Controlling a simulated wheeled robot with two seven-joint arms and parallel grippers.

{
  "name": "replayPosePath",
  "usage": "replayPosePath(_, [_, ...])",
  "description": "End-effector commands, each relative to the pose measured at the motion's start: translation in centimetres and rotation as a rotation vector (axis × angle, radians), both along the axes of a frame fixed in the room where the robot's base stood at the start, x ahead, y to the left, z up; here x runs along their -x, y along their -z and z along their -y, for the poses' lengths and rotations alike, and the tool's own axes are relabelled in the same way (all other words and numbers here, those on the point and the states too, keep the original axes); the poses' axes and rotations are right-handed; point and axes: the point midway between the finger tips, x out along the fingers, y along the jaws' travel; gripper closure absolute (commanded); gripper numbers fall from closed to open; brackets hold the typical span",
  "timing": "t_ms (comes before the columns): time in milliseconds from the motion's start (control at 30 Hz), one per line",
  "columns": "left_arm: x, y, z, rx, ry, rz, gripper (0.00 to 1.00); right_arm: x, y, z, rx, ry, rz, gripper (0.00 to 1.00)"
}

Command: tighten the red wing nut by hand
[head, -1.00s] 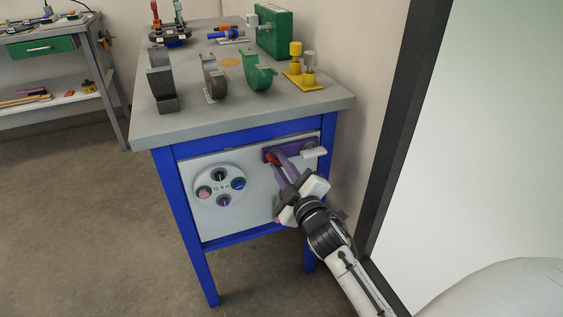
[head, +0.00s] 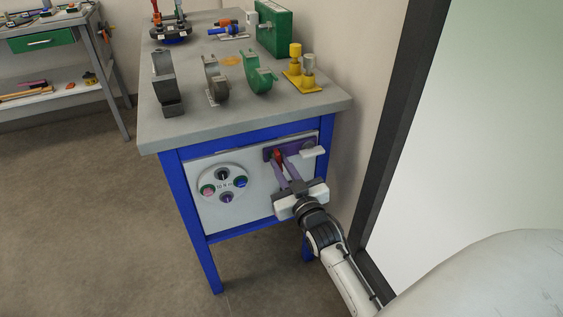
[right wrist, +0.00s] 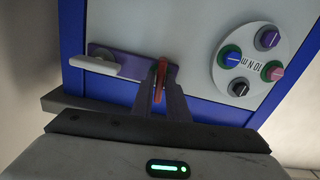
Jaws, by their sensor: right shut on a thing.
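The red wing nut (head: 278,156) sits on a purple plate (head: 268,153) on the cart's front panel. It also shows in the right wrist view (right wrist: 160,80), standing across the purple plate (right wrist: 120,59). My right gripper (head: 283,160) reaches the plate from below, its fingers on either side of the wing nut. In the right wrist view my right gripper (right wrist: 160,92) is shut on the red wing nut, which shows between the fingertips. My left gripper is not in view.
A white handle (head: 313,152) juts out beside the wing nut. A round dial plate (head: 223,170) with coloured knobs is to the left on the panel. The grey cart top (head: 200,122) overhangs above, holding clamps and a yellow stand (head: 302,85). Floor at left is clear.

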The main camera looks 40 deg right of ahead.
Motion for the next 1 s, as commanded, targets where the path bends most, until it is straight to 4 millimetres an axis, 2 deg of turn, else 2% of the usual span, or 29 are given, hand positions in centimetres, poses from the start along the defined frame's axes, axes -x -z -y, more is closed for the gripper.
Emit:
replayPosePath(200, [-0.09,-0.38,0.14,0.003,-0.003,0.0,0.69,0.04,0.1,0.0,-0.054,0.0,0.01,1.0])
replayPosePath(667, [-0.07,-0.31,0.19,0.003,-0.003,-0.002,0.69,0.04,0.16,0.0,-0.064,0.0,0.012,1.0])
replayPosePath(700, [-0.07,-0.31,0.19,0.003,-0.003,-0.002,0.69,0.04,0.16,0.0,-0.063,0.0,0.012,0.83])
replayPosePath(767, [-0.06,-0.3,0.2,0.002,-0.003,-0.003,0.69,0.04,0.16,0.0,-0.063,0.0,0.012,0.72])
replayPosePath(1000, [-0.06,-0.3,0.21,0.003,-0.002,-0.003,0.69,0.01,0.07,0.01,-0.062,0.0,0.014,0.72])
